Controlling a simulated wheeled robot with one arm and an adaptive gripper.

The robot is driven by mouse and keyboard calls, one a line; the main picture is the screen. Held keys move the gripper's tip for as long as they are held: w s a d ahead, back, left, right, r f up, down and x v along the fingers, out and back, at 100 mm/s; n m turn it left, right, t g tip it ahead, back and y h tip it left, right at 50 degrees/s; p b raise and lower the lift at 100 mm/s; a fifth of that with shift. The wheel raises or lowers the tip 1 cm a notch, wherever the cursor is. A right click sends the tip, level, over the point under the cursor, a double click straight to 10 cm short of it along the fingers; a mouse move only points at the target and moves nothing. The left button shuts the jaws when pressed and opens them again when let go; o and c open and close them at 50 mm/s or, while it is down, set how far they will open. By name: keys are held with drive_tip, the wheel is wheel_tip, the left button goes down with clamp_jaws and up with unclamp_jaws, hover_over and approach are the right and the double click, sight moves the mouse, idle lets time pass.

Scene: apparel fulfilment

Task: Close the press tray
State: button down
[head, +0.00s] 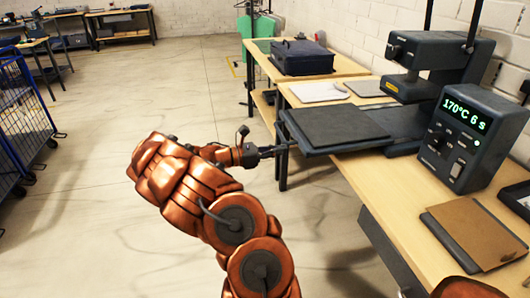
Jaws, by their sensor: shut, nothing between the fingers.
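The heat press (437,62) stands on a wooden table at the right. Its flat dark tray (340,126) is pulled out to the left, past the table's edge. A control box (466,138) beside it reads 170°C 6 s. My gripper (284,148) is shut and empty at the tray's left front edge, close to its small handle area. I cannot tell whether the fingertips touch the tray.
A brown clipboard-like board (478,232) lies on the table (395,205) in front of the control box. A blue wire cart (25,115) stands at the left. The floor between is clear.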

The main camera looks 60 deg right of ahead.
sight(301, 147)
drive_tip(key=shift+x, duration=2.25)
drive_tip(key=shift+s, duration=0.1)
